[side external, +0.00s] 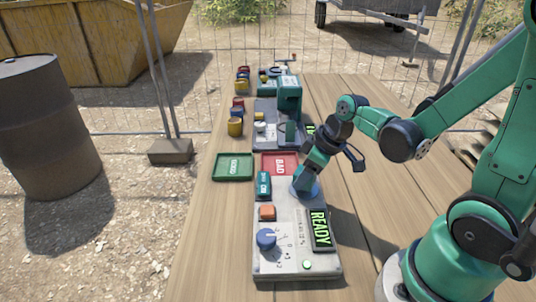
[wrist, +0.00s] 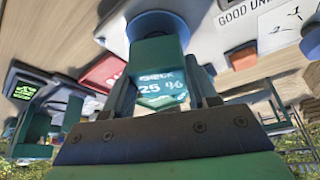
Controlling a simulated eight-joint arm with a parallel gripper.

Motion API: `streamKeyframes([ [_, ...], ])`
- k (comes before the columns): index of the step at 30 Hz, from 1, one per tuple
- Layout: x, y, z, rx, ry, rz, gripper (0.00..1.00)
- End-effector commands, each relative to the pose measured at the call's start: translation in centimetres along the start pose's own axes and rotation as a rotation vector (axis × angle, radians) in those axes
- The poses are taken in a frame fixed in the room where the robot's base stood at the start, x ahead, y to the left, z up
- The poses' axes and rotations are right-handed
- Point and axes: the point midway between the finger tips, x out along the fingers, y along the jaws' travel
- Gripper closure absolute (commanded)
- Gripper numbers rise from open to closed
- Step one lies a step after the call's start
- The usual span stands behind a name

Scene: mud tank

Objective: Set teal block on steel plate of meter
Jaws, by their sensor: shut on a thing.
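My gripper (side external: 306,178) points down over the far end of the nearest grey meter (side external: 285,262). In the wrist view its fingers (wrist: 162,88) are shut on the teal block (wrist: 160,68), whose face carries white lettering and "25 %". A round blue-grey disc (wrist: 155,24) lies directly beyond the block; it also shows under my gripper in the side view (side external: 313,192). I cannot tell whether the block touches it. The gripper hides most of the block in the side view. The meter's display (side external: 320,229) reads READY.
A teal-framed device (side external: 289,95) stands farther back. The table's right side has free room.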

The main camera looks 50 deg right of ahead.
Motion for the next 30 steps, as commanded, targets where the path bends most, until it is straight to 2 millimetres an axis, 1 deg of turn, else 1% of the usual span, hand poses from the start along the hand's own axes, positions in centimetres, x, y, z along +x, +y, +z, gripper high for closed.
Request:
streamKeyframes([
  [17, 1.1, 0.0, 0.5, 0.0, 0.0, 0.0, 1.0],
  [18, 1.1, 0.0, 0.5, 0.0, 0.0, 0.0, 0.45],
  [20, 1.1, 0.0, 0.5, 0.0, 0.0, 0.0, 0.28],
  [21, 1.1, 0.0, 0.5, 0.0, 0.0, 0.0, 0.17],
  [22, 1.1, 0.0, 0.5, 0.0, 0.0, 0.0, 0.11],
  [28, 1.1, 0.0, 0.5, 0.0, 0.0, 0.0, 0.11],
  [29, 1.1, 0.0, 0.5, 0.0, 0.0, 0.0, 0.08],
  [30, 1.1, 0.0, 0.5, 0.0, 0.0, 0.0, 0.0],
])
